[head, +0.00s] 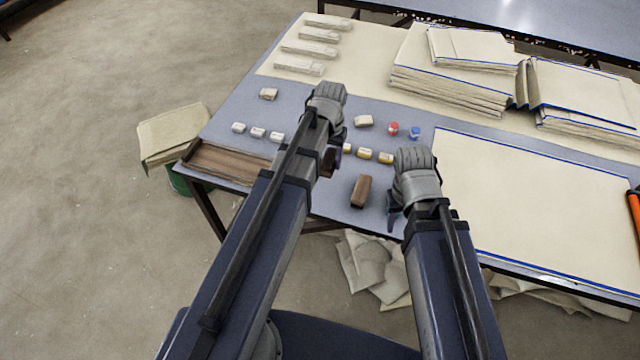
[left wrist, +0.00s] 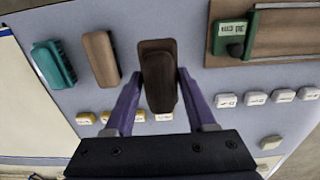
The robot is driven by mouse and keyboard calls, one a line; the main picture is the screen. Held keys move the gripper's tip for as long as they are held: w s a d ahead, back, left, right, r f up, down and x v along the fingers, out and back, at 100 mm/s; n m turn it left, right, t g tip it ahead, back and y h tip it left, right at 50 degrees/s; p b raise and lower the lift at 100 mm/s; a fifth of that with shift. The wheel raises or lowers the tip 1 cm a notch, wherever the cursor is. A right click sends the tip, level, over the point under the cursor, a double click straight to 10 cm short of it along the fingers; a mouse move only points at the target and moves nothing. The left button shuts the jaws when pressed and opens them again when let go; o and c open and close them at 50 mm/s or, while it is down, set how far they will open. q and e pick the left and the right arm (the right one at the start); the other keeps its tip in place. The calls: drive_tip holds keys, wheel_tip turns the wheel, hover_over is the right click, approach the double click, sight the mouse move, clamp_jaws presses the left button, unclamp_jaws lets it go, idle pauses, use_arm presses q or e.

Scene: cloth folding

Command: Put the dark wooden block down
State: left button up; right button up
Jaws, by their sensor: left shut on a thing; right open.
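The dark wooden block (left wrist: 160,82) is between the purple fingers of my left gripper (left wrist: 157,78) in the left wrist view. The gripper is shut on it. In the head view, the block (head: 328,163) shows as a small dark brown shape beside my left gripper (head: 337,156), partly hidden by the arm. Whether it touches the table I cannot tell. My right gripper (head: 393,216) is open near the table's front edge, partly hidden by its own wrist.
A lighter brown block (head: 361,191) lies between my arms; a teal block (left wrist: 54,64) lies beyond it in the left wrist view. A wooden tray (head: 228,163) lies left, with a green item (left wrist: 232,35) on it. Small yellow and white pieces line the grey table (head: 228,118).

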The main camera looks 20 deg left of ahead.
use_arm(q)
drive_tip(key=b, duration=0.7)
hover_over(328, 186)
drive_tip(key=shift+f, duration=3)
drive_tip(key=shift+f, duration=0.1)
wheel_tip(328, 186, down, 4)
drive_tip(key=b, duration=0.3)
drive_tip(key=shift+r, duration=0.25)
drive_tip(key=shift+f+b, duration=0.2)
drive_tip(key=shift+b, duration=0.1)
drive_tip(key=o, duration=1.3)
drive_tip(key=shift+r, duration=0.25)
